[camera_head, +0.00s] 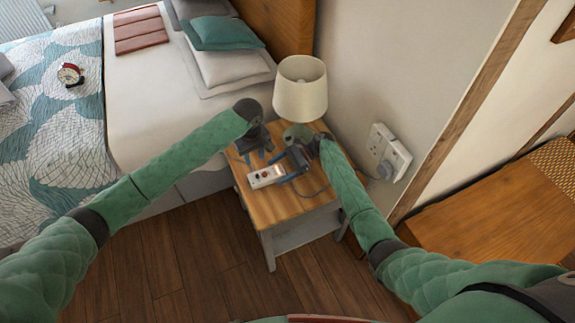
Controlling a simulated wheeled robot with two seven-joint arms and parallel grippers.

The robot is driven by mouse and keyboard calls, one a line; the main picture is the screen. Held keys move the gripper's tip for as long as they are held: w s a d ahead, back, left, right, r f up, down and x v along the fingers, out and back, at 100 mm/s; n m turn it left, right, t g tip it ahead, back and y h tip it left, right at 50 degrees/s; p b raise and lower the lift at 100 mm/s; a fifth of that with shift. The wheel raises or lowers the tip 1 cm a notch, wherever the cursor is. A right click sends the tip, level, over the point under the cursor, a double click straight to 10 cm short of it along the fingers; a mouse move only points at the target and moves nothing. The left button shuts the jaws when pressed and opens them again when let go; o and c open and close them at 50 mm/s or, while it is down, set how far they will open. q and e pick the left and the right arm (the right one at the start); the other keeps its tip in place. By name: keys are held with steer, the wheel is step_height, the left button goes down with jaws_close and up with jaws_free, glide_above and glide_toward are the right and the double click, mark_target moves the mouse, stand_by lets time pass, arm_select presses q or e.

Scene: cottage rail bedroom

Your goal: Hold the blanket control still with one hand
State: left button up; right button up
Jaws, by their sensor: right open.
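The blanket control (261,177), a small white unit with reddish round marks on top, lies on the wooden bedside table (265,210). A grey cord runs from its right side. My right gripper (279,170) reaches in from the right. Its blue fingers are open, one on the far side and one on the near side of the control's right end; I cannot tell whether they touch it.
A lamp (300,88) with a cream shade stands at the back of the table, close behind both grippers. A wall socket with a plug (390,152) is to the right.

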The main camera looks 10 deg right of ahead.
steer(key=shift+s+a+f, duration=0.1)
steer(key=shift+a, duration=0.25)
steer(key=c, duration=1.1)
steer(key=shift+c, duration=0.2)
